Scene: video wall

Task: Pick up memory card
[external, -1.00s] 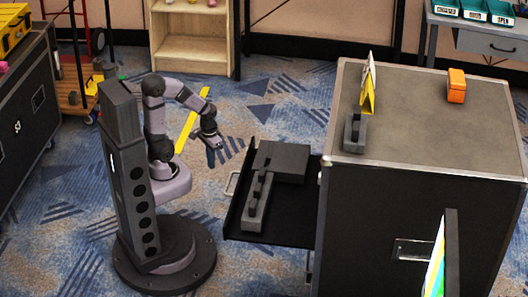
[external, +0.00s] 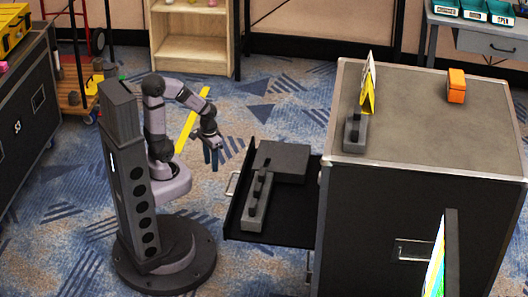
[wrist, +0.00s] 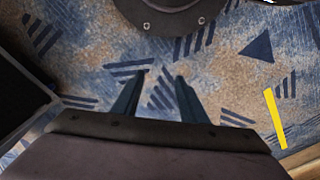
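I cannot make out a memory card in either view; it may be too small or hidden. My gripper (external: 211,162) hangs in the air over the carpet, left of the black pulled-out tray (external: 286,225). In the wrist view my gripper (wrist: 160,76) has its two dark fingers apart, with only patterned carpet between them. On the tray are a dark grey flat box (external: 282,160) and a long grey slotted block (external: 257,202) with dark pieces standing in it. None of these touches my gripper.
The tray joins a large black case (external: 400,205). On its top stand a grey slotted block (external: 354,133), a yellow-and-white folded sign (external: 368,88) and an orange box (external: 456,85). A wooden shelf (external: 192,50) stands behind. Open carpet lies around my gripper.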

